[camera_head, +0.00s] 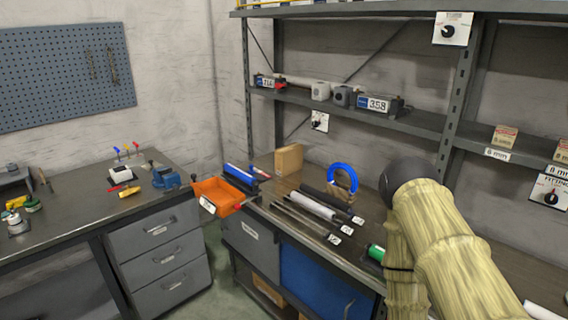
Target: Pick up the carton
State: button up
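A plain brown carton (289,160) stands upright at the back of the workbench (262,208), close to the wall. A blue ring on a brown block (342,182) is to its right, and a blue bar is to its left. My arm, in a yellowish sleeve with a dark rounded joint, rises at the lower right, well apart from the carton. My gripper's fingers do not show.
Several labelled rods (310,205) lie in front of the carton. An orange bin (222,196) hangs at the bench's left end. A green-ended cylinder (376,252) lies near my arm. Metal shelves (420,118) with boxes overhang the bench. A drawer bench (85,215) stands left.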

aim_at(289, 157)
jog(key=u, duration=1.05)
jog(key=i, duration=0.6)
jog(key=z, duration=0.3)
